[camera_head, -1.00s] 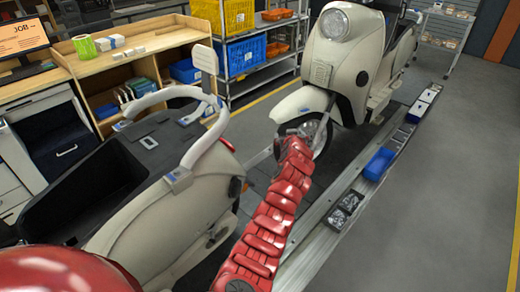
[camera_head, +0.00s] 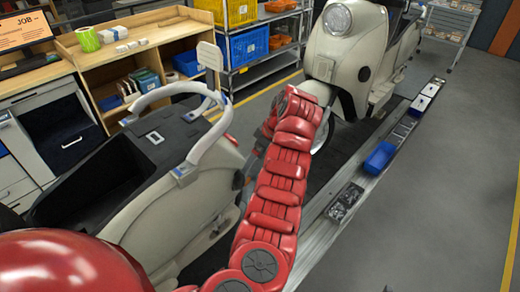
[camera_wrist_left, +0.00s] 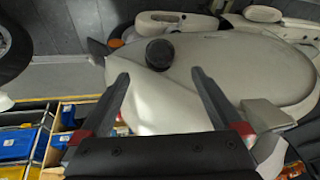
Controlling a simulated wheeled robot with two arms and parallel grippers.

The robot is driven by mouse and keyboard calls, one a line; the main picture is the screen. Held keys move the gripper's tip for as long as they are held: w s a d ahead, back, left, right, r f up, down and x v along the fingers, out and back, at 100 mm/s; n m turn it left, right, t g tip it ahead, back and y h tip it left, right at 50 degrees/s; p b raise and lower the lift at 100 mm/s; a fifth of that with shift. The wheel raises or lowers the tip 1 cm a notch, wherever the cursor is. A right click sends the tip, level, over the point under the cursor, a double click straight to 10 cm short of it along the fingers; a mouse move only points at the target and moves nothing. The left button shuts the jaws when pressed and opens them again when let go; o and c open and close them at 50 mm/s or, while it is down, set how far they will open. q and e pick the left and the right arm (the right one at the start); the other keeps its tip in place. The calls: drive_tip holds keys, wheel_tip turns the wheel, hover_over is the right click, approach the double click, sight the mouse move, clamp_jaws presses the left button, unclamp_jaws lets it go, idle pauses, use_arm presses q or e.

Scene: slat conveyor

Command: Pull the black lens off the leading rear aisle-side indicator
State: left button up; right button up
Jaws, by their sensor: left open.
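A black round lens (camera_wrist_left: 160,53) sits on the cream body of the near scooter (camera_wrist_left: 235,75) in the left wrist view. The same scooter (camera_head: 165,222) fills the lower left of the head view. My left gripper (camera_wrist_left: 160,76) is open and empty, its two fingers apart. The lens lies just beyond the fingertips, roughly centred between them; I cannot tell the distance in depth. A small orange part (camera_wrist_left: 115,43) shows left of the lens. In the head view my red arm hides the gripper and the black lens. My right gripper is not in view.
A second cream scooter (camera_head: 345,60) stands farther along the conveyor. A blue bin (camera_head: 380,158) and a dark parts tray (camera_head: 345,203) lie on its right edge. A wooden workbench (camera_head: 150,40) and a rack with blue and yellow crates (camera_head: 248,52) stand behind. The floor at right is clear.

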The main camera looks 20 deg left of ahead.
sight(242, 181)
use_arm(q)
drive_tip(key=p+x, duration=0.3)
drive_tip(key=x, duration=0.7)
drive_tip(key=shift+s+a+f, duration=0.1)
drive_tip(key=shift+a+f, duration=0.1)
drive_tip(key=shift+f, duration=0.1)
drive_tip(key=shift+p+x, duration=0.4)
drive_tip(key=shift+x, duration=0.45)
drive_tip(key=shift+d, duration=0.1)
drive_tip(key=shift+c, duration=0.2)
drive_tip(key=c, duration=1.2)
drive_tip(key=o, duration=0.6)
drive_tip(key=c, duration=0.6)
drive_tip(key=shift+d, duration=0.2)
